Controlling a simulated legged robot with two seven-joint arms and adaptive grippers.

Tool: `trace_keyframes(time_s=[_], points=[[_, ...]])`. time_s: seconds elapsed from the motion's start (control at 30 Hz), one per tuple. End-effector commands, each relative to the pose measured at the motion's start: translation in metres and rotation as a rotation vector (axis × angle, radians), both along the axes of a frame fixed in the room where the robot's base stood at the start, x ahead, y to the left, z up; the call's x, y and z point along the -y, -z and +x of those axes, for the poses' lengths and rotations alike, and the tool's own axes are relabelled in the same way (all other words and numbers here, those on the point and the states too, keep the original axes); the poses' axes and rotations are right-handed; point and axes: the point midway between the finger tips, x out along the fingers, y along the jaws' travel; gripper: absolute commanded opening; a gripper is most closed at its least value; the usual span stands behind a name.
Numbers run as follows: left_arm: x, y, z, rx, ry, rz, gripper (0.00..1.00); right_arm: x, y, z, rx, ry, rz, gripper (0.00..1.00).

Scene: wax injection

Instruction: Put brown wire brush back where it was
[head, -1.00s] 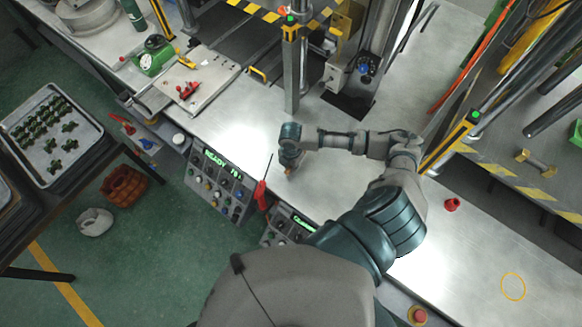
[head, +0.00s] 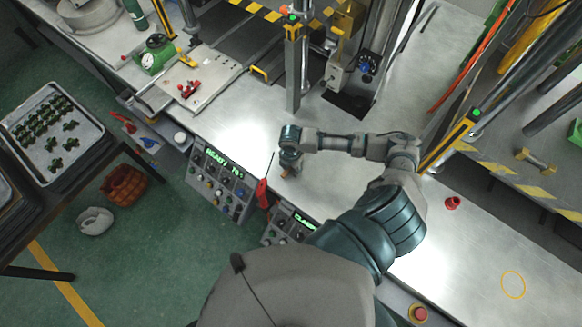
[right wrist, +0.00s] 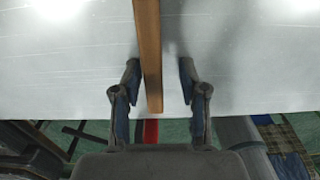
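The brown wire brush shows in the right wrist view as a long brown handle (right wrist: 147,50), running down from the top edge between my two fingers. Its bristles are not visible there. My right gripper (right wrist: 158,85) is open, with a gap visible on each side of the handle. In the head view my right gripper (head: 289,167) is low over the front part of the metal bench (head: 250,125). A small brown bit of the brush (head: 286,172) shows beside it; the rest is hidden. My left gripper is in neither view.
A thin orange ring (head: 513,286) marks the bare bench at the lower right. A red object (head: 452,203) stands right of my arm. Control panels (head: 221,182) and a red-handled tool (head: 262,193) are at the front edge. A metal post (head: 293,75) rises behind the gripper.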

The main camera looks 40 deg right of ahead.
Motion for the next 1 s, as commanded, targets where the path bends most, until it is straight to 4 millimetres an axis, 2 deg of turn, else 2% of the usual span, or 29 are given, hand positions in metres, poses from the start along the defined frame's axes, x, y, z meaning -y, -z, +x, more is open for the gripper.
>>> trace_keyframes(time_s=[0.17,0.4,0.53,0.7,1.0], points=[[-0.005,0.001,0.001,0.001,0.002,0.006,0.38,-0.002,-0.03,0.002,0.006,-0.003,0.0,0.42],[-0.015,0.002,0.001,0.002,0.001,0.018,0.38,0.0,-0.085,0.002,0.008,-0.002,0.004,0.42],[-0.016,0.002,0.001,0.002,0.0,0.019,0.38,0.001,-0.106,0.002,0.007,-0.002,0.004,0.42],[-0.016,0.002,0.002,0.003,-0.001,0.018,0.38,0.001,-0.119,0.002,0.004,-0.001,0.004,0.42],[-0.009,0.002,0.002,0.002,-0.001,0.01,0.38,0.0,-0.121,0.001,0.003,-0.001,0.004,0.42]])
